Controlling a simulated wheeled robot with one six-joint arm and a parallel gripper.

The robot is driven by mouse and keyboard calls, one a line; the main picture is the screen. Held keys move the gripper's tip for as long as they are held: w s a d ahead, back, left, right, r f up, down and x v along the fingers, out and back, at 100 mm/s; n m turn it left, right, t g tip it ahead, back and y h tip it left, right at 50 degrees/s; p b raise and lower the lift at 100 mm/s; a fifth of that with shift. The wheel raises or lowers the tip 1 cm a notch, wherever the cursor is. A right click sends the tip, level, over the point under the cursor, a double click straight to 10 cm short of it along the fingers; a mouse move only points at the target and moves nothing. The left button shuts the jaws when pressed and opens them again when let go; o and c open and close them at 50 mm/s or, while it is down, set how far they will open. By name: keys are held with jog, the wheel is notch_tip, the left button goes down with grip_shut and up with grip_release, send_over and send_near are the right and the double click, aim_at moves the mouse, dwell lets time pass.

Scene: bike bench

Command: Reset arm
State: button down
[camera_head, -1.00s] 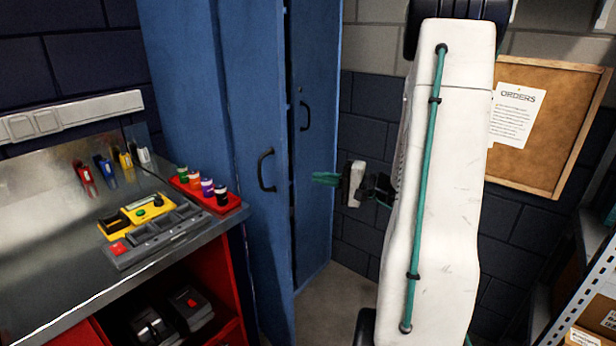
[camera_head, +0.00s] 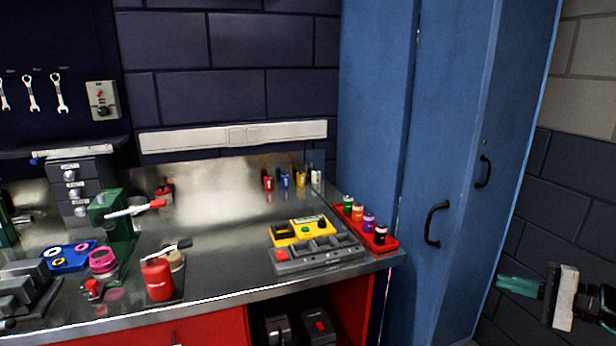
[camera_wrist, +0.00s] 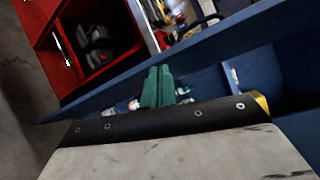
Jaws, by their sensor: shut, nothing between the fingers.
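My gripper (camera_head: 518,286) shows at the lower right of the head view, its green fingers pointing left in front of the dark brick wall, just right of the blue cabinet (camera_head: 400,150). In the wrist view the green fingers (camera_wrist: 158,88) lie together in the middle, shut with nothing between them. The gripper is apart from the bench and appears to touch nothing. Part of my arm runs off the right edge of the head view.
The metal workbench (camera_head: 220,215) holds a yellow device (camera_head: 300,231), a grey tray (camera_head: 318,254), a red tray of small bottles (camera_head: 385,246), and a red can (camera_head: 157,279). The cabinet's black handle (camera_head: 432,223) sticks out near my gripper.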

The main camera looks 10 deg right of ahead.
jog(key=s+a+r+n+g+h, duration=0.3)
jog(key=s+a+n+g, duration=0.1)
jog(key=a, duration=0.4)
jog(key=s+a+r+n+g+h, duration=0.3)
jog(key=s+a+r+n+g, duration=0.1)
jog(key=a, duration=0.4)
jog(key=s+a+r+n+g+h, duration=0.3)
jog(key=a+n, duration=0.3)
jog(key=a, duration=0.3)
jog(key=shift+s+r+n+g+h, duration=0.15)
jog(key=shift+s+n+g+h, duration=0.2)
jog(key=shift+s, duration=0.4)
